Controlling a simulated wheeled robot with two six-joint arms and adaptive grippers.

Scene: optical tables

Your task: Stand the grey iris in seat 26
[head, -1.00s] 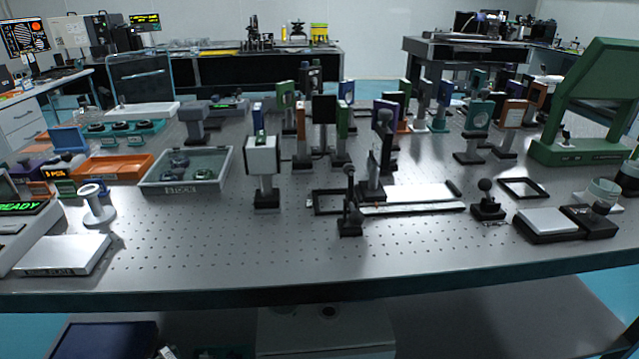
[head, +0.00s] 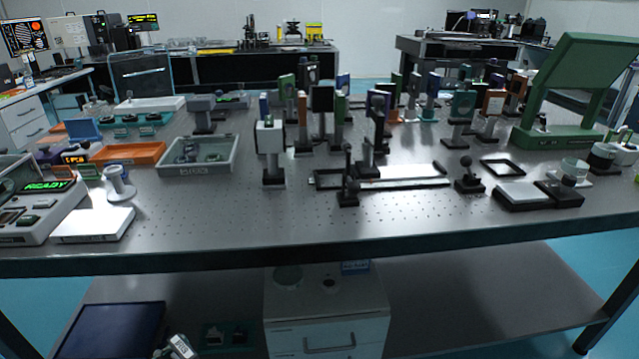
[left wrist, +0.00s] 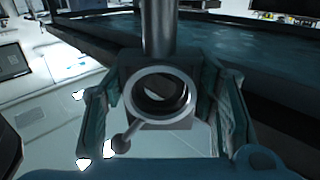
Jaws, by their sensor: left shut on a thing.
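Neither gripper can be made out in the head view, and my right gripper is not in view. No seat number 26 can be read on the perforated table (head: 230,222).
Several posts with optics stand mid-table, including a white box on a post (head: 270,138). A grey tray (head: 205,168), an orange tray (head: 128,154) and a white plate (head: 92,225) lie at left. A green machine (head: 560,130) stands at right. The table's front strip is mostly bare.

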